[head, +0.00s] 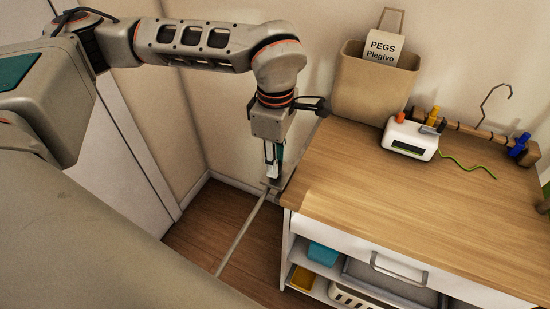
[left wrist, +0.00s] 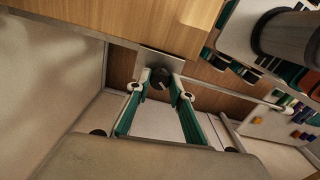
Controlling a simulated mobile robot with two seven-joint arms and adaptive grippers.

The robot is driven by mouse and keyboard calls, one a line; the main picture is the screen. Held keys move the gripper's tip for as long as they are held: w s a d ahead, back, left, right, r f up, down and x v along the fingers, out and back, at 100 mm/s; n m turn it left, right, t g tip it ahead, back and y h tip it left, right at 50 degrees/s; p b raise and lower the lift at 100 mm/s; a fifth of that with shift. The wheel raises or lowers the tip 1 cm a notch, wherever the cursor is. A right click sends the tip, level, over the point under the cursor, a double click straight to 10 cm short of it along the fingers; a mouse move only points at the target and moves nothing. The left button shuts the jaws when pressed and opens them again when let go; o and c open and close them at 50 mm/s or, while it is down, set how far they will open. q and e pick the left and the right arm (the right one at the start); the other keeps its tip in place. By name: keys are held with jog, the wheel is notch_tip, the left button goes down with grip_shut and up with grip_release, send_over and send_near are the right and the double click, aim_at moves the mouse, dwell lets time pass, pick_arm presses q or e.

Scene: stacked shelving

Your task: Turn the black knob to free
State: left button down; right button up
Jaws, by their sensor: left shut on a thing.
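The black knob (left wrist: 160,79) sits on a small grey metal plate (left wrist: 173,61) in the left wrist view, between the tips of my left gripper (left wrist: 161,84). The gripper's green-lined fingers are closed around the knob's sides. In the head view my left gripper (head: 272,170) points down at the left edge of the wooden counter, at a small metal bracket. The gripper hides most of the knob there. A thin metal rod (head: 240,238) runs from the bracket towards the lower left. I cannot read any marking for the knob's setting. My right gripper is not in view.
On the wooden counter (head: 400,215) stand a tan PEGS bin (head: 370,88), a white device (head: 409,138) with a green display, and a peg rail. A white drawer (head: 375,258) and shelves are below. Wall is close behind the gripper; floor is open at left.

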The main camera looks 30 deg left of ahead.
pick_arm(q)
jog(key=n, duration=0.4)
jog(key=shift+n, duration=1.8)
jog(key=shift+r, duration=0.1)
jog(key=c, duration=1.8)
grip_release()
jog(key=shift+o, duration=0.2)
notch_tip(320, 180, up, 12)
